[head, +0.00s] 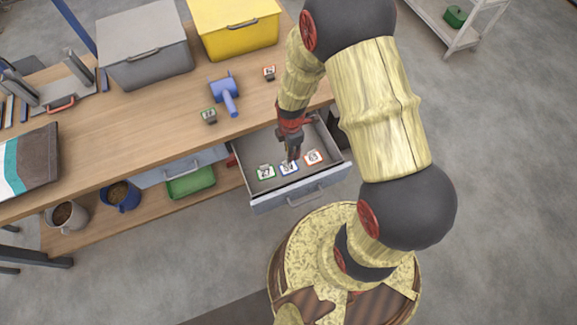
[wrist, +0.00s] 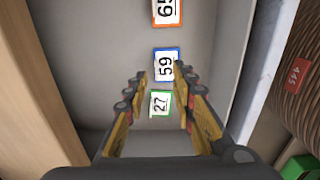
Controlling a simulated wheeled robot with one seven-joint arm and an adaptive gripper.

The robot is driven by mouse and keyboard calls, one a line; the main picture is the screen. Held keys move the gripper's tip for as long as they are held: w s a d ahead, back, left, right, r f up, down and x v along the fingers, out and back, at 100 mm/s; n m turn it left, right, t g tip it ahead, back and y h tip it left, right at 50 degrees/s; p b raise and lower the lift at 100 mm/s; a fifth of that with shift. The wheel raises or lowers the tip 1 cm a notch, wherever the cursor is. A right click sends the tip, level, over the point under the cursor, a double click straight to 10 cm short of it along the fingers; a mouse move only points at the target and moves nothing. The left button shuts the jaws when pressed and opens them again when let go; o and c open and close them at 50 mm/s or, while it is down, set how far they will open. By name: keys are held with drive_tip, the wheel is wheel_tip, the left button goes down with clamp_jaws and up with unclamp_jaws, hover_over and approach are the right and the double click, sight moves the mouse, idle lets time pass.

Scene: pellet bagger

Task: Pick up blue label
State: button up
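The blue label (head: 288,168) lies flat in the open drawer, between the green label (head: 265,172) and the orange label (head: 313,157). In the wrist view the blue label (wrist: 166,65) reads 59, the green label (wrist: 160,103) reads 27 and the orange label (wrist: 166,10) reads 65. My gripper (head: 292,156) reaches down into the drawer over the blue label. In the wrist view my gripper (wrist: 159,75) is open and empty, with its fingertips to either side of the blue label's lower part. I cannot tell how far above it they are.
The drawer (head: 328,180) is pulled out from under the wooden bench (head: 165,95), and its walls surround the labels. A blue tool (head: 227,95), a grey bin (head: 145,50) and a yellow bin (head: 235,30) stand on the bench. A green tray (head: 192,184) sits below, left of the drawer.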

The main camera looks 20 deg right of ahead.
sight(289, 166)
wheel_tip(289, 166, down, 2)
drive_tip(key=shift+f+b, duration=0.1)
drive_tip(key=shift+b, duration=0.25)
drive_tip(key=f+b, duration=0.1)
drive_tip(key=f, duration=0.2)
drive_tip(key=f+b, duration=0.1)
drive_tip(key=f, duration=0.1)
drive_tip(key=shift+w+a+f+b, duration=0.35)
drive_tip(key=shift+w+a, duration=0.05)
drive_tip(key=shift+r, duration=0.1)
drive_tip(key=c, duration=0.3)
clamp_jaws()
